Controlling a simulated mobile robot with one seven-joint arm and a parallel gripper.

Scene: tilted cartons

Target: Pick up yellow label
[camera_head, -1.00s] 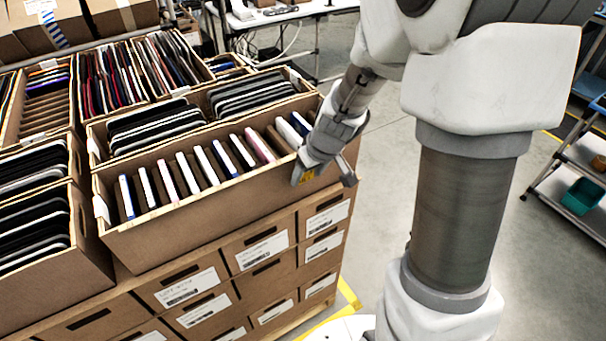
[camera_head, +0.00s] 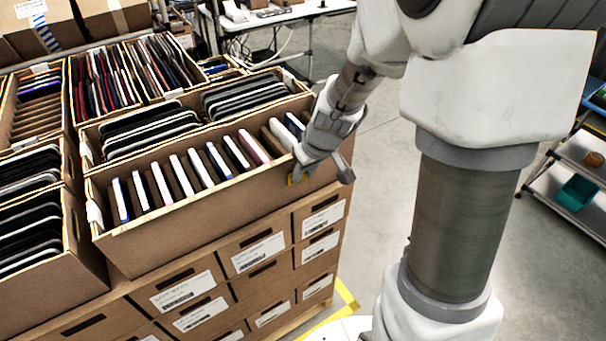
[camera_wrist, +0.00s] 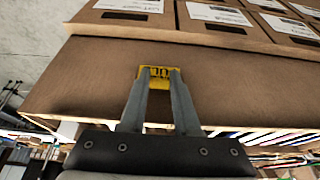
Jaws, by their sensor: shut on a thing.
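The yellow label (camera_wrist: 158,73) has dark markings and sits on the brown front wall of a carton in the wrist view. My gripper (camera_wrist: 158,78) has its two fingertips at the label's left and right sides, shut on it. In the head view my gripper (camera_head: 318,174) is at the right end of the front carton (camera_head: 190,232). I cannot tell whether the label is apart from the carton wall.
The front carton holds a row of thin upright items (camera_head: 193,170). More filled cartons stand behind and left. Below are stacked boxes with white labels (camera_head: 258,252). A shelf cart (camera_head: 575,170) stands at the far right. The floor between is clear.

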